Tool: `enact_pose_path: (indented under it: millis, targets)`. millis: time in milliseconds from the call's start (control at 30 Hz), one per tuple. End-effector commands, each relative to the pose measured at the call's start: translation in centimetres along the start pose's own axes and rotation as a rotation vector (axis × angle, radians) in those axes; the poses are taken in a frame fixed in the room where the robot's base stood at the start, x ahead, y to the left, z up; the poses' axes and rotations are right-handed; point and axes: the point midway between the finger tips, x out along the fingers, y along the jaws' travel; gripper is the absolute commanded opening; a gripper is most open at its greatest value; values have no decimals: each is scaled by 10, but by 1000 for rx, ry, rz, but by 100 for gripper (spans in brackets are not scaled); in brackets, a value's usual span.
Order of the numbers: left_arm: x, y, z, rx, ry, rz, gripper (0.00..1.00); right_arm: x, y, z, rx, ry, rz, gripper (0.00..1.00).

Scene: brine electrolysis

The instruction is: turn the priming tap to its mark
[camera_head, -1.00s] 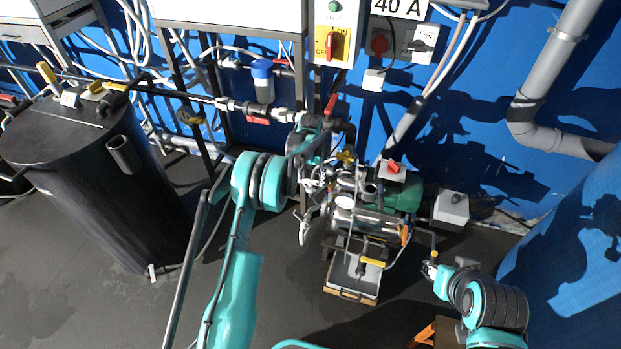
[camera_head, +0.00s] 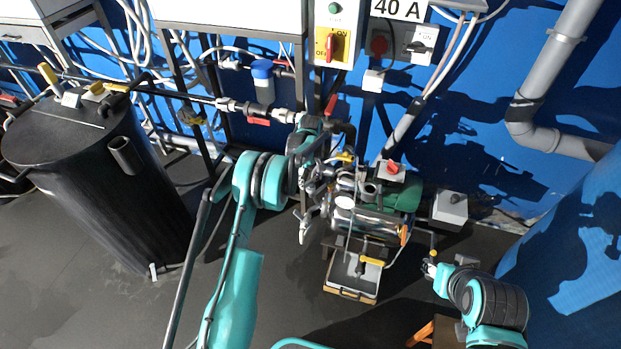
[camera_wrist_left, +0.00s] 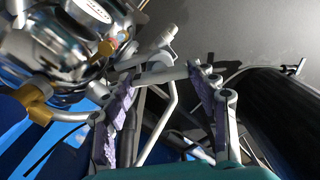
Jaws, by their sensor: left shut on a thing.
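In the left wrist view, a pale grey tap-like fitting with a bar and a bent spout (camera_wrist_left: 168,42) lies between my fingers. I take it to be the priming tap, though its mark cannot be made out. My left gripper (camera_wrist_left: 160,92) is shut on its bar, one finger at each end. In the head view, my left gripper (camera_head: 315,188) is at the left end of the shiny pump (camera_head: 365,222), and my own wrist partly hides the tap. My right gripper (camera_head: 430,267) is low at the right, apart from the pump; its fingers are too small to read.
A tray (camera_head: 352,283) with a yellow-handled valve (camera_head: 371,261) sits in front of the pump. A black tank (camera_head: 100,195) stands left, a blue tank (camera_head: 570,270) right. A pipe with a red-handled valve (camera_head: 258,121) runs behind. Grey floor is open in front.

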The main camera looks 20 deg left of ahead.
Motion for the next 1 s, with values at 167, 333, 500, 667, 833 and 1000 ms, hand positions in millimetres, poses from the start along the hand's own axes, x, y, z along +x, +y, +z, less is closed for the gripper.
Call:
enact_pose_path:
  millis: [167, 333, 500, 667, 833, 1000]
  targets:
    - [0, 0, 0, -164, 1, 0, 30, -1, 0, -1, 0, 0, 0, 40]
    - [0, 0, 0, -312, 1, 1, 30, -2, 0, -2, 0, 0, 0, 40]
    - [0, 0, 0, -435, 1, 1, 30, -3, 0, -2, 0, 0, 0, 40]
    - [0, 0, 0, -520, 1, 1, 30, -3, 0, -2, 0, 0, 0, 40]
    - [0, 0, 0, -577, 0, 1, 30, -3, 0, -2, 0, 0, 0, 40]
    - [0, 0, 0, -604, 0, 1, 30, -3, 0, -2, 0, 0, 0, 40]
